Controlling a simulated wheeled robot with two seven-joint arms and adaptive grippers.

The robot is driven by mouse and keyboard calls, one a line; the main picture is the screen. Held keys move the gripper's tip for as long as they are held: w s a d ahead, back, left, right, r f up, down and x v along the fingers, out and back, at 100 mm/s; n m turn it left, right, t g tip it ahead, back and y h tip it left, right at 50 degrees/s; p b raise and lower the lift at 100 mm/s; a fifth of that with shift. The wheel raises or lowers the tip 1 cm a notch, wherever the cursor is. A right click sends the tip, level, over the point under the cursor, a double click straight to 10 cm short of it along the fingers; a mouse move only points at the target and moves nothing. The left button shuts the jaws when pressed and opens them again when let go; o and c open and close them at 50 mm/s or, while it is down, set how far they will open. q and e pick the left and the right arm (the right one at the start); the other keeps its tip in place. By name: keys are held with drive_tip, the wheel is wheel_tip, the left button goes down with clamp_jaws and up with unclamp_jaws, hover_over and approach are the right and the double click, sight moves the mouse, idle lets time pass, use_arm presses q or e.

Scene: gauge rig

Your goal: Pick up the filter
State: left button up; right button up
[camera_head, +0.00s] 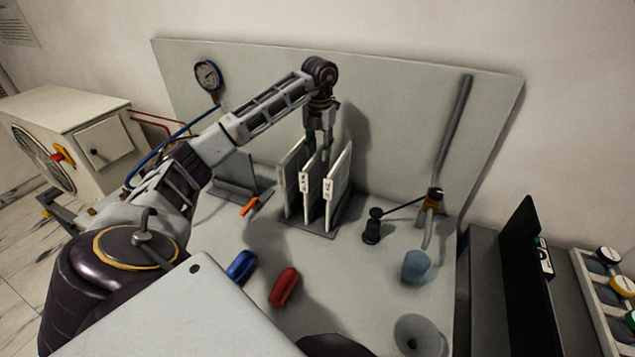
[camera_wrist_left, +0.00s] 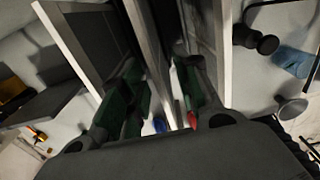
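Three thin, white-framed filter panels stand upright side by side in a dark rack (camera_head: 306,228) on the bench: a left filter (camera_head: 291,183), a middle filter (camera_head: 312,188) and a right filter (camera_head: 339,186). My left gripper (camera_head: 318,148) points down from above at the middle filter's top edge. In the left wrist view, the gripper (camera_wrist_left: 158,92) has its green-padded fingers on either side of the middle filter (camera_wrist_left: 150,45). The fingers look spread, with a gap beside the panel; the contact is partly hidden. My right gripper is not in view.
A blue object (camera_head: 242,266) and a red object (camera_head: 284,287) lie in front of the rack. A black knobbed part (camera_head: 372,227), a bluish cup (camera_head: 415,267) and a grey funnel-like dish (camera_head: 418,338) stand to the right. A pressure gauge (camera_head: 207,75) is on the back panel.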

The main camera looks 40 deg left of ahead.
sight(318, 163)
use_arm(q)
drive_tip(key=shift+f, duration=0.35)
drive_tip(key=shift+s+a+f+p, duration=0.15)
drive_tip(key=shift+f+p, duration=0.2)
drive_tip(key=shift+f, duration=2.05)
clamp_jaws()
